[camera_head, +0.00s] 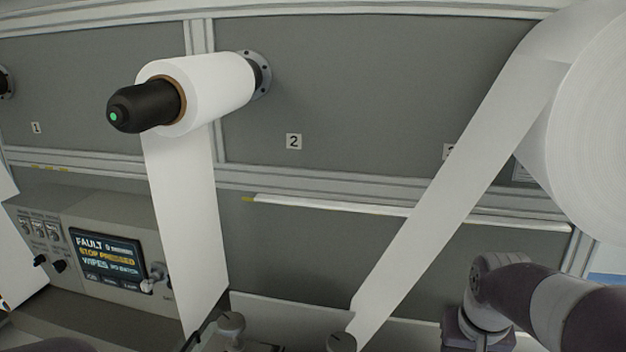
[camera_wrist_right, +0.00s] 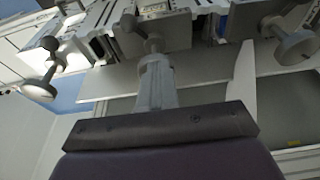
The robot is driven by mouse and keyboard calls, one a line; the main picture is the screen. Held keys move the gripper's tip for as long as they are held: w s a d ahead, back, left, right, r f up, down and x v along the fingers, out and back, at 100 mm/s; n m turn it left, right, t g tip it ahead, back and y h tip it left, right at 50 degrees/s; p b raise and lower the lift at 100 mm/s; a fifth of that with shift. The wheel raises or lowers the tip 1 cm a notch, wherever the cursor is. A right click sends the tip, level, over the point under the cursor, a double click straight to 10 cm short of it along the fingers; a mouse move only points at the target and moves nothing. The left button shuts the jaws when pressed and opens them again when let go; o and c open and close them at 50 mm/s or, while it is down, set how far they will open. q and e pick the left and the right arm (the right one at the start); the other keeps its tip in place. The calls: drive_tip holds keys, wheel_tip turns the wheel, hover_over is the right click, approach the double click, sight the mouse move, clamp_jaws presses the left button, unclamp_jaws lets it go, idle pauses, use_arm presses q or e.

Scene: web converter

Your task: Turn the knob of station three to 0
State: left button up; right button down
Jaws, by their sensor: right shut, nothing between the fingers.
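The station three number plate (camera_head: 449,151) shows only in part at the right of the head view, mostly hidden behind a slanting white web. Two round grey knobs stand at the bottom edge of the head view, one left (camera_head: 231,322) and one at the foot of that web (camera_head: 341,342). I cannot read a setting on either. My right gripper (camera_wrist_right: 154,62) is shut and empty in the right wrist view. Round-headed knobs stand to its left (camera_wrist_right: 40,91) and right (camera_wrist_right: 296,46), apart from it. A dark ball-ended lever (camera_wrist_right: 128,23) appears just beyond its tips. My left gripper is not in view.
A white roll (camera_head: 215,90) on a black spindle (camera_head: 145,108) projects from the grey wall near plate 2 (camera_head: 294,141). A control panel screen (camera_head: 107,262) reads FAULT and STOP PRESSED. A large white roll (camera_head: 595,120) fills the upper right, above my right arm.

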use_arm(q)
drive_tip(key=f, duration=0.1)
drive_tip(key=b, duration=0.1)
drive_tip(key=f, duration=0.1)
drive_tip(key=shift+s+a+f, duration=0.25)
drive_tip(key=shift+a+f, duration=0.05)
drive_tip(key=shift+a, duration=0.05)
use_arm(e)
drive_tip(key=f, duration=0.3)
drive_tip(key=shift+s+a, duration=0.2)
drive_tip(key=shift+a, duration=0.2)
drive_tip(key=shift+w, duration=0.1)
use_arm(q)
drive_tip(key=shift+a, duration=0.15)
use_arm(e)
drive_tip(key=shift+d+r, duration=0.1)
drive_tip(key=shift+d, duration=0.05)
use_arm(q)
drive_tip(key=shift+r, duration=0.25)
use_arm(e)
drive_tip(key=shift+s+d, duration=0.2)
drive_tip(key=shift+d, duration=0.25)
drive_tip(key=shift+s+d, duration=0.2)
drive_tip(key=shift+d, duration=0.25)
